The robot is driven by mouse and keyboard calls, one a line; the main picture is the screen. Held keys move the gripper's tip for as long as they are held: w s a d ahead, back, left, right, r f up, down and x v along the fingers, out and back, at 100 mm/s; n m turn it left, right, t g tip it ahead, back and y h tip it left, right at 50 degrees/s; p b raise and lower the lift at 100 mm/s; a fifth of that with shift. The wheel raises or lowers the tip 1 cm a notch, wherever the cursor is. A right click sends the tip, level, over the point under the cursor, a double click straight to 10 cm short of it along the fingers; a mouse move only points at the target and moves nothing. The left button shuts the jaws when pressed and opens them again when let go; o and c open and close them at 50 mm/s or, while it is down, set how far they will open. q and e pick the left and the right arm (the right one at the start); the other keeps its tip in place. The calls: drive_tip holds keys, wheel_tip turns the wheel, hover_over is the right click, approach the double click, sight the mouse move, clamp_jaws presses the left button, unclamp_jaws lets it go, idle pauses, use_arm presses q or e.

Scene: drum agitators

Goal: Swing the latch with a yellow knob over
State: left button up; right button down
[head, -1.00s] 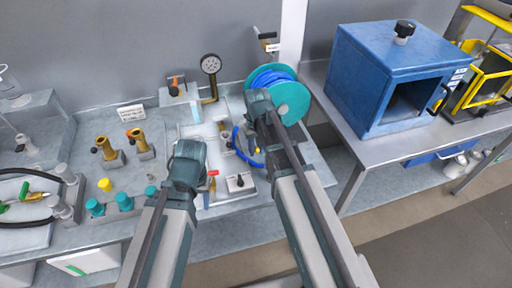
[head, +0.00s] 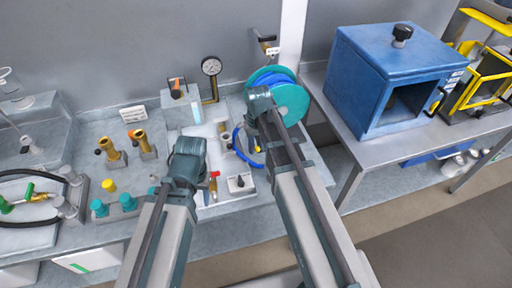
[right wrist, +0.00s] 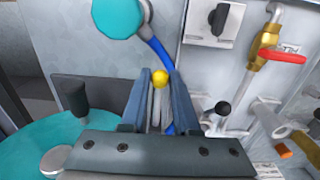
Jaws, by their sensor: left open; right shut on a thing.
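The yellow knob (right wrist: 160,77) of the latch sits between the two fingers of my right gripper (right wrist: 159,85) in the right wrist view. The gripper is shut on it. The latch's arm is mostly hidden by the fingers. In the head view, my right gripper (head: 258,108) is beside the teal hose reel, its fingertips hidden by my own arm. My left gripper (head: 187,162) is open over the front of the bench, left of the white switch plate, apart from the latch. Its fingertips are hard to see.
The teal reel (head: 290,102) with blue hose stands close to my right gripper. A red-handled brass valve (right wrist: 262,45), a black-knobbed lever (right wrist: 222,108) and a black switch (right wrist: 218,18) are nearby. A blue cabinet (head: 375,75) stands on the right table.

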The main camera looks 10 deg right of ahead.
drive_tip(key=shift+w+r+p, duration=0.2)
drive_tip(key=shift+r+p, duration=1.45)
drive_tip(key=shift+w+r+p, duration=0.35)
drive_tip(key=shift+r+p, duration=0.25)
drive_tip(key=shift+w+r+p, duration=0.3)
drive_tip(key=shift+r+p, duration=0.3)
drive_tip(key=c, duration=0.6)
unclamp_jaws()
drive_tip(key=shift+c, duration=0.2)
drive_tip(key=shift+s, duration=0.1)
